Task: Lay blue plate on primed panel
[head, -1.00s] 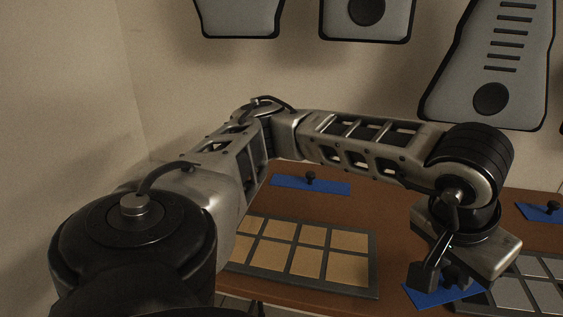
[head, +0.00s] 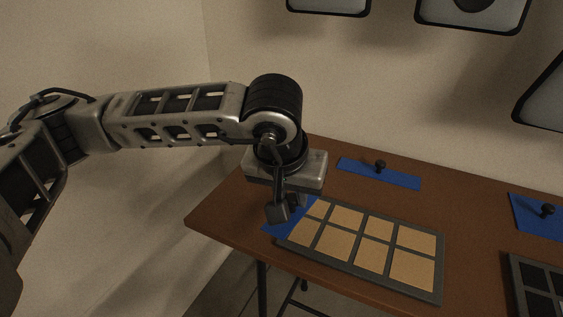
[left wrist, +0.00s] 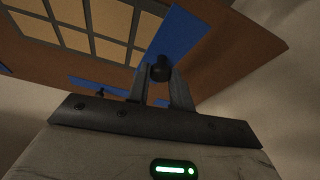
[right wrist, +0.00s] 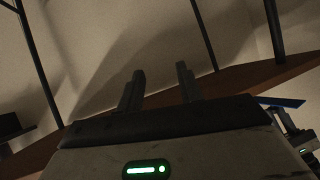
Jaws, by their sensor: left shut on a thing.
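My left gripper (head: 287,208) is shut on the black knob (left wrist: 160,68) of a blue plate (head: 309,205). The plate also shows in the left wrist view (left wrist: 182,33). It is at the left edge of a dark-framed panel with tan squares (head: 375,238), near the table's left end. I cannot tell whether it touches the table or panel. A second panel with dark squares (head: 540,285) is cut off at the right; which panel is primed is not clear. My right gripper (right wrist: 158,92) shows only in the right wrist view, open and empty.
A blue plate with a black knob (head: 395,178) lies behind the tan panel, and another (head: 540,220) lies at the right. The brown table (head: 225,217) stands by the wall, with bare wood between the panels. Grey shapes hang on the wall (head: 470,14).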

